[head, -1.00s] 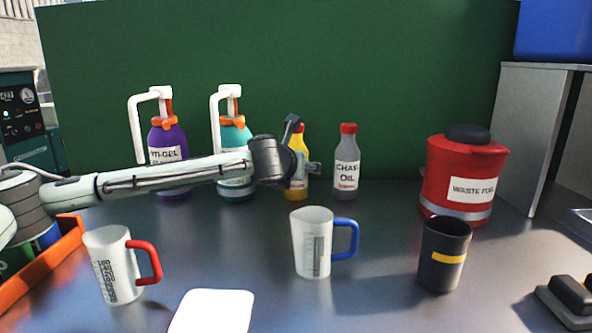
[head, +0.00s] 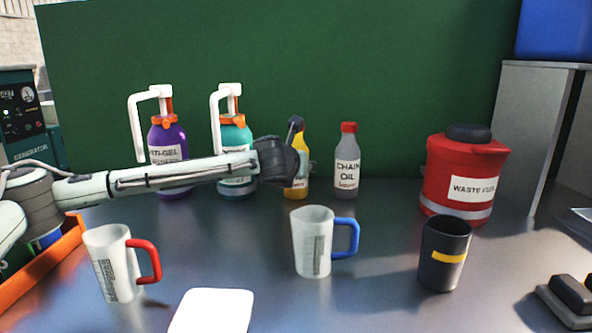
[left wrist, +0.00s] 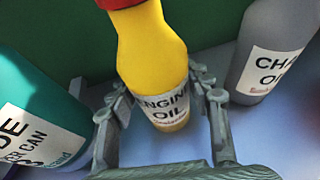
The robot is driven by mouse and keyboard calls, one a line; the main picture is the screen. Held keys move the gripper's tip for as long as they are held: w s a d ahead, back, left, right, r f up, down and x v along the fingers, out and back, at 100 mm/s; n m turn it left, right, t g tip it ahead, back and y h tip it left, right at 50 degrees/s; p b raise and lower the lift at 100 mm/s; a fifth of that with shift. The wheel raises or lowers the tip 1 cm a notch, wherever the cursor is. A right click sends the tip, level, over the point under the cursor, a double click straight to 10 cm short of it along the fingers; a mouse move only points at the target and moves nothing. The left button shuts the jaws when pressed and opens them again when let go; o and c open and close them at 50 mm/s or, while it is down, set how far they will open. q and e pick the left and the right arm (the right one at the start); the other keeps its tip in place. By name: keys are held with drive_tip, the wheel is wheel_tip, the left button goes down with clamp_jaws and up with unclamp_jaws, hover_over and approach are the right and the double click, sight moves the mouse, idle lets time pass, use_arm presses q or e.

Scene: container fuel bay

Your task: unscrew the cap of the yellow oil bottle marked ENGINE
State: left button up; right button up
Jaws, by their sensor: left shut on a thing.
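The yellow oil bottle (head: 303,143) with a red cap stands upright at the back of the bench, partly hidden by my left wrist in the head view. In the left wrist view the bottle (left wrist: 150,48) shows its ENGINE OIL label, and its red cap (left wrist: 118,3) is cut by the top edge. My left gripper (left wrist: 170,100) is shut on the bottle's body at label height, one finger on each side. The cap is free of the fingers. In the head view the fingers are mostly hidden. My right gripper is in neither view.
A grey chain oil bottle (head: 347,165) stands close on the right. A teal pump bottle (head: 236,150) and a purple one (head: 168,140) stand left. In front are two jugs, one blue-handled (head: 312,240), one red-handled (head: 115,262), and a dark cup (head: 444,255). A red waste container (head: 465,170) stands right.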

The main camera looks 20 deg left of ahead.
use_arm(q)
drive_tip(key=shift+r, duration=0.1)
drive_tip(key=shift+s+r, duration=0.15)
drive_tip(key=shift+r, duration=0.25)
wheel_tip(320, 180, up, 7)
drive_tip(key=shift+d+f, duration=0.1)
drive_tip(key=shift+f, duration=0.1)
drive_tip(key=s+d+b, duration=0.1)
drive_tip(key=s+d, duration=0.1)
drive_tip(key=s, duration=0.7)
drive_tip(key=s+d+b, duration=0.1)
drive_tip(key=s+d, duration=0.2)
drive_tip(key=s, duration=0.7)
drive_tip(key=shift+d+f, duration=0.15)
drive_tip(key=shift+f, duration=0.1)
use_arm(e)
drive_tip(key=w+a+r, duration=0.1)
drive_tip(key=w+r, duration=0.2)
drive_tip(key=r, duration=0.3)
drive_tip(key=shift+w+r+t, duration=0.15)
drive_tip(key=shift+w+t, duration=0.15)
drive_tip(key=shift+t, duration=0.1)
use_arm(q)
drive_tip(key=o, duration=0.5)
drive_tip(key=shift+w, duration=0.1)
clamp_jaws()
